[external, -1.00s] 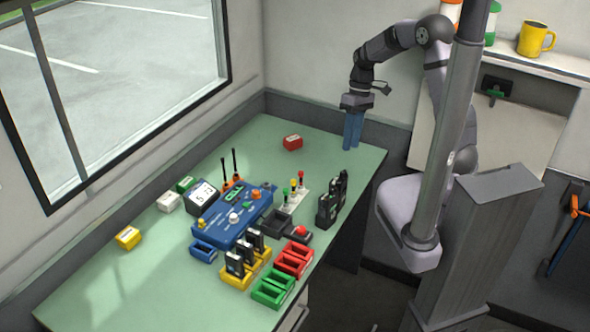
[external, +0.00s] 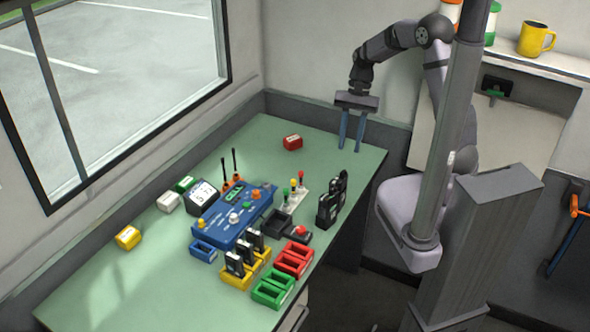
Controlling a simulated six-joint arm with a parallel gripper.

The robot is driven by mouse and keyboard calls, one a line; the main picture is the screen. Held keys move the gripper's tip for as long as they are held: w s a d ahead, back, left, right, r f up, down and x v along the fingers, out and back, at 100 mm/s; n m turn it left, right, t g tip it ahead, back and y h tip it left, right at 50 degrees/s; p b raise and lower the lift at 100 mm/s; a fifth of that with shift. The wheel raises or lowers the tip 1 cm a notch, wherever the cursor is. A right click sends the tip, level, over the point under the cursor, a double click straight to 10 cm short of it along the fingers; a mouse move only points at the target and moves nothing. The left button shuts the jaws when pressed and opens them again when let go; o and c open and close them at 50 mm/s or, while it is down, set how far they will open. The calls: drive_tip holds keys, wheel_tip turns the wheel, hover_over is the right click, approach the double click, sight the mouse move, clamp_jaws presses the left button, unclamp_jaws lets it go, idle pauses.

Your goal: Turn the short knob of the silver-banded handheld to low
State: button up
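Several dark handhelds stand on the green table. Some stand in the yellow rack (external: 262,281), such as the front one (external: 235,264). Others stand in a dark group (external: 328,211) near the right edge. I cannot tell which one has the silver band, and the short knobs are too small to make out. My gripper (external: 351,148) is open and empty, its two blue fingers apart and pointing down over the far right part of the table. It is apart from all the handhelds, behind the dark group.
A blue console (external: 233,222) fills the middle, with two orange-based sticks (external: 230,172) behind it. Red (external: 294,259) and green (external: 273,288) racks stand at the front right. A red block (external: 292,142) lies at the back. The table's near left is clear.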

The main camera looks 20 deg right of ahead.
drive_tip(key=shift+p+x, duration=0.8)
drive_tip(key=shift+x, duration=2.7)
drive_tip(key=shift+a, duration=0.1)
clamp_jaws()
